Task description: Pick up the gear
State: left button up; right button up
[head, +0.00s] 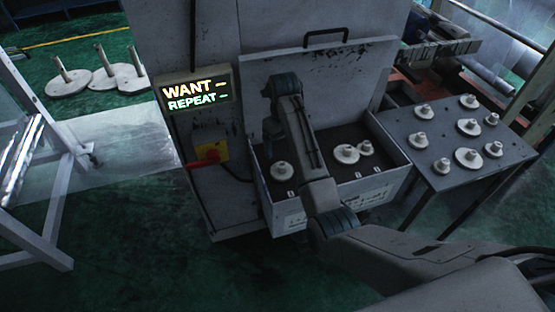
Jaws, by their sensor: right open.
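Pale gears with raised hubs show in two places. In the open grey box at the machine's front, one gear (281,172) sits at the left, and a larger gear (346,154) sits next to a smaller gear (365,148) at the right. Several more, such as this gear (467,157), stand spaced apart on the side table (424,178). My right arm reaches across the box; my right gripper (271,131) is above the box's back left part, open, with its fingertips mostly hard to make out. I see no gear held in it. My left gripper is out of view.
The box's raised lid (330,75) stands behind my arm. Round bases with posts (68,83) stand on the floor at back left. A metal frame (45,150) stands left.

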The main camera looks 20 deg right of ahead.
aim_at(282, 164)
jog(key=shift+w+f, duration=0.25)
jog(key=shift+f, duration=0.05)
jog(key=shift+s+f+b, duration=0.1)
jog(key=shift+f+b, duration=0.2)
jog(key=shift+b, duration=0.2)
jog(key=shift+s+f+b, duration=0.45)
jog(key=shift+f+b, duration=0.25)
jog(key=shift+b, duration=0.35)
notch_tip(282, 164, down, 2)
jog(key=shift+w+f+b, duration=0.15)
jog(key=shift+f+b, duration=0.1)
jog(key=shift+b, duration=0.4)
jog(key=shift+w+f, duration=0.1)
jog(key=shift+f, duration=0.2)
jog(key=shift+a+f+p, duration=0.1)
jog(key=shift+f+p, duration=0.55)
jog(key=shift+f, duration=0.25)
notch_tip(282, 164, down, 2)
jog(key=shift+f, duration=0.5)
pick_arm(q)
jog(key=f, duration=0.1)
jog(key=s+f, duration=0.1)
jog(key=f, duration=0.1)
pick_arm(e)
jog(key=c, duration=1.1)
